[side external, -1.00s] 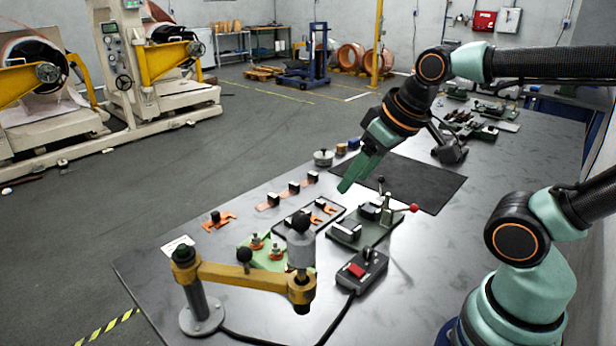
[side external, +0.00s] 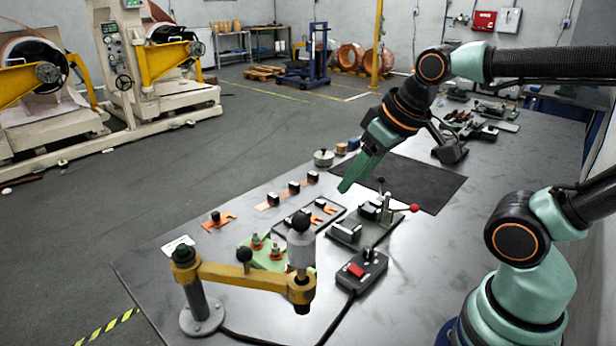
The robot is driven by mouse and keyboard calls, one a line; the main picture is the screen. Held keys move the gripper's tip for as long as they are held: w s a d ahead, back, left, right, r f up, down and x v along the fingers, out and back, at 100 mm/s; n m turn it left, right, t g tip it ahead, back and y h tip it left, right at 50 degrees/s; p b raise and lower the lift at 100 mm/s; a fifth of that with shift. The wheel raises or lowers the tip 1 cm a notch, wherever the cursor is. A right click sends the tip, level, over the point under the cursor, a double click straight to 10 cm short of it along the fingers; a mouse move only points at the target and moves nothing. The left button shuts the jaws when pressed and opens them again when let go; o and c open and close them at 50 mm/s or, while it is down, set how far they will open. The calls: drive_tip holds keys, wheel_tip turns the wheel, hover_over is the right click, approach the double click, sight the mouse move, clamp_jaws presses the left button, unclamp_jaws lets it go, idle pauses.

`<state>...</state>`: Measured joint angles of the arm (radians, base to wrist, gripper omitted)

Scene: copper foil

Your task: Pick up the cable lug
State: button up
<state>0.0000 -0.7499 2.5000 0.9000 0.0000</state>
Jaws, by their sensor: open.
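Several small copper pieces with dark blocks on them lie on the grey table. One fork-ended copper piece (side external: 228,218), which looks like a cable lug, lies alone at the left. More fork-ended copper pieces (side external: 328,207) sit in a shallow dark-rimmed tray (side external: 341,211) near the middle. I cannot tell which piece is the task's cable lug. My green gripper (side external: 345,188) hangs above the table, pointing down and left, right of the copper strip and above the tray's far end. It is open and apart from the copper pieces; the finger gap is hard to see from this side.
A copper strip with black blocks (side external: 273,201) lies behind the tray. A green clamp fixture with a red-knobbed lever (side external: 372,228) stands right of it. A yellow arm on a post (side external: 240,276) and a switch box (side external: 362,272) are in front. A black mat (side external: 425,185) lies behind.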

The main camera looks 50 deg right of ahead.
drive_tip(key=w+d+g, duration=0.3)
drive_tip(key=w, duration=1)
drive_tip(key=w+d+f+g, duration=0.3)
drive_tip(key=w+d+f, duration=0.1)
drive_tip(key=w+f, duration=0.7)
drive_tip(key=f, duration=1.3)
drive_tip(key=shift+s+a+f, duration=0.1)
drive_tip(key=shift+s+f, duration=0.15)
drive_tip(key=shift+s, duration=0.05)
clamp_jaws()
